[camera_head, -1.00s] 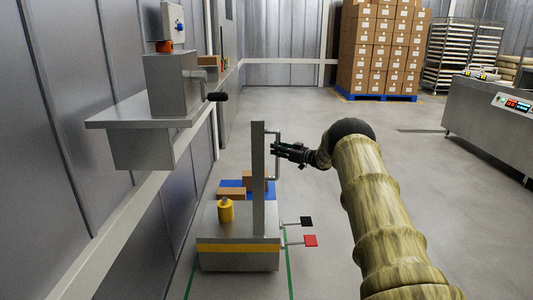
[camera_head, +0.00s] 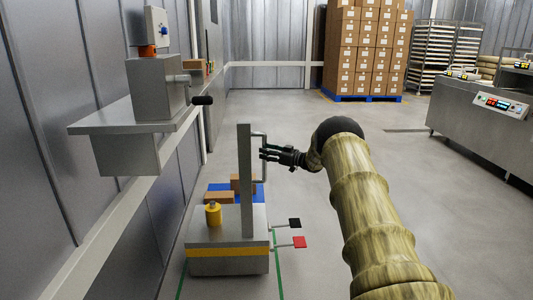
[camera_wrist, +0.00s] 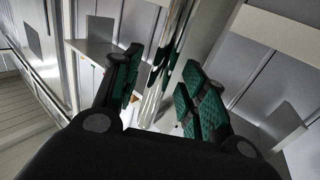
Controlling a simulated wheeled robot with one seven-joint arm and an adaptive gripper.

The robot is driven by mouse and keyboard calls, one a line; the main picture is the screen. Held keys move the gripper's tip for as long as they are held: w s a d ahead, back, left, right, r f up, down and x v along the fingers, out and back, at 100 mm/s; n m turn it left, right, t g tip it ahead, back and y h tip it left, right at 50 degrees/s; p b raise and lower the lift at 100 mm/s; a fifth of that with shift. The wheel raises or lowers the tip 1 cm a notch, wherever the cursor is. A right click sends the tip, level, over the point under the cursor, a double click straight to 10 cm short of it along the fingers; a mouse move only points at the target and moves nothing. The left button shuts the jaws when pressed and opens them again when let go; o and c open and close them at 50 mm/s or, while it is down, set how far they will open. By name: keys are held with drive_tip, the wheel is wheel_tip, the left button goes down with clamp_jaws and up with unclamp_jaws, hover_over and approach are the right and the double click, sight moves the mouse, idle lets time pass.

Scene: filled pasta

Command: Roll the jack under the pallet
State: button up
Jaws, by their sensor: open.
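The jack (camera_head: 228,262) is a grey wheeled block with a yellow band, an upright post and a thin metal handle (camera_head: 265,170). It stands on the floor at lower left of the head view, with a black and a red pedal on its right side. My gripper (camera_head: 268,153) is at the handle, fingers open. In the wrist view its green-padded fingers (camera_wrist: 163,75) lie either side of the shiny handle bar (camera_wrist: 150,105); contact cannot be told. A blue pallet (camera_head: 334,96) under stacked cartons stands at the back.
A small blue piece (camera_head: 257,192) with brown blocks shows behind the jack. A wall shelf (camera_head: 95,122) with a cranked device overhangs at left. A steel counter (camera_head: 470,128) and racks (camera_head: 455,55) are at right. The middle floor is clear.

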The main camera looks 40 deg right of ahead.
drive_tip(key=v, duration=1)
drive_tip(key=shift+d+f, duration=0.15)
drive_tip(key=shift+f, duration=0.15)
drive_tip(key=shift+s, duration=0.15)
